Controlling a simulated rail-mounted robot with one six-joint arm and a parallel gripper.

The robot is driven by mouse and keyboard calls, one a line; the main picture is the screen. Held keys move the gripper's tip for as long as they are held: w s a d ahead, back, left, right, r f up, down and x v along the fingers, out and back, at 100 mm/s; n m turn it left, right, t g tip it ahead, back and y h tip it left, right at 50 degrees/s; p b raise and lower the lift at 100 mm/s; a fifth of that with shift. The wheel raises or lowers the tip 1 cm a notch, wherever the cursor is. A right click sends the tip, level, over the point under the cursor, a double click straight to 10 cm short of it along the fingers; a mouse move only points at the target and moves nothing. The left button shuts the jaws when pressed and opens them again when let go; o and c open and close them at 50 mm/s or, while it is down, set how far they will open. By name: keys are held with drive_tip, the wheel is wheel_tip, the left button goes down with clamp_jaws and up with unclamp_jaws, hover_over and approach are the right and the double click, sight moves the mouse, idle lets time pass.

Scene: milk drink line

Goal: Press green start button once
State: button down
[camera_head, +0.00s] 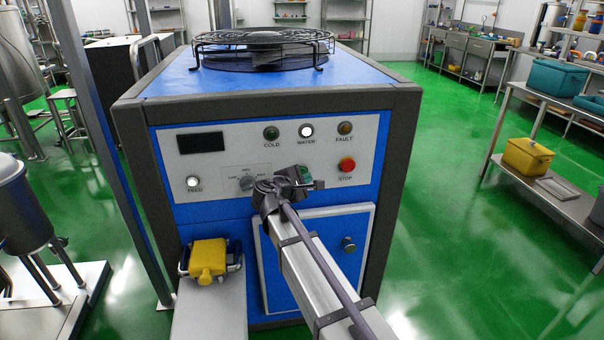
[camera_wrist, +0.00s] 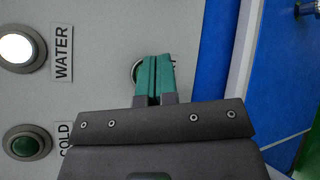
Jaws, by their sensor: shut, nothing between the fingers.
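The start button shows in the wrist view as a grey ring (camera_wrist: 135,70), mostly hidden behind my gripper's fingertips; its green face cannot be seen there. My gripper (camera_wrist: 153,58) has its two teal fingers together with nothing between them. The tips overlap the button's ring, and I cannot tell whether they touch it. In the head view my gripper (camera_head: 303,173) is at the front panel (camera_head: 215,170), between the selector knob (camera_head: 247,183) and the red stop button (camera_head: 346,165). My wrist hides much of that spot.
The COLD (camera_head: 271,133), WATER (camera_head: 306,131) and FAULT (camera_head: 345,128) lamps sit above my gripper; WATER is lit white. A lit FEED button (camera_head: 193,183) is at the left. A yellow object (camera_head: 208,260) stands below the panel. A blue door with a knob (camera_head: 348,244) is below.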

drive_tip(key=shift+w, duration=0.15)
drive_tip(key=shift+w, duration=0.25)
drive_tip(key=shift+w+a, duration=0.1)
drive_tip(key=shift+w, duration=0.35)
idle(0.7)
drive_tip(key=shift+s, duration=0.85)
drive_tip(key=s, duration=0.5)
drive_tip(key=shift+d, duration=0.4)
idle(0.4)
